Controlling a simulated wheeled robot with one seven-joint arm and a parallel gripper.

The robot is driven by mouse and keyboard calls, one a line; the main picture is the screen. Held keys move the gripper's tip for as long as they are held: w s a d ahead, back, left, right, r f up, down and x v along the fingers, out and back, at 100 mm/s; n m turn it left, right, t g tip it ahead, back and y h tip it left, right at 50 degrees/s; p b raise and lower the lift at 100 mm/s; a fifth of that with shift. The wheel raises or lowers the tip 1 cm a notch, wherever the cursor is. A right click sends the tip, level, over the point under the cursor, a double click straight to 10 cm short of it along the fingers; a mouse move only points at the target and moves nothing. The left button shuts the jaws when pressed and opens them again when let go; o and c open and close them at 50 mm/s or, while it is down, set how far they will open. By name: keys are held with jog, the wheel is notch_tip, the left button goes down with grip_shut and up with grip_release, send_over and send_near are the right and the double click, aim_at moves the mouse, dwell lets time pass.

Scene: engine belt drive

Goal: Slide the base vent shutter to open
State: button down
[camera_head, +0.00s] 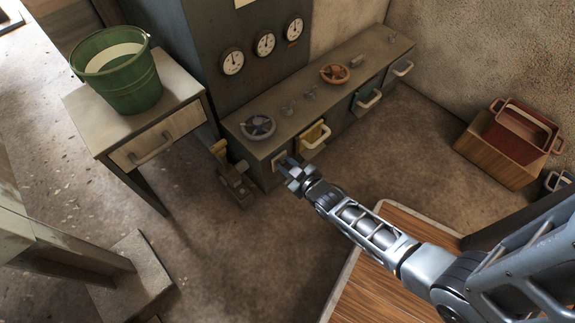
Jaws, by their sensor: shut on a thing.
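The low grey bench (262,165) runs along the wall below the gauges. A small pale panel (279,159), which looks like the base vent shutter, sits low on the bench's front near its left end. My gripper (287,167) is at this panel, shut on what looks like the shutter's grip. The jaws cover the grip and part of the panel, so how far the shutter stands open cannot be told.
Just right of my gripper is a yellow compartment with a pale handle (316,140). A grey handwheel (257,126) and an orange one (334,73) sit on the bench top. A pedal-like block (235,185) stands left. Floor in front is clear.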

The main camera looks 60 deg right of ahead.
jog(key=shift+f+b, duration=1.35)
jog(key=shift+f, duration=1.15)
jog(key=c, duration=0.9)
grip_release()
jog(key=shift+s, duration=0.1)
jog(key=p+v, duration=0.3)
jog(key=v, duration=0.4)
jog(key=shift+s+a+r, duration=0.2)
jog(key=shift+s, duration=0.05)
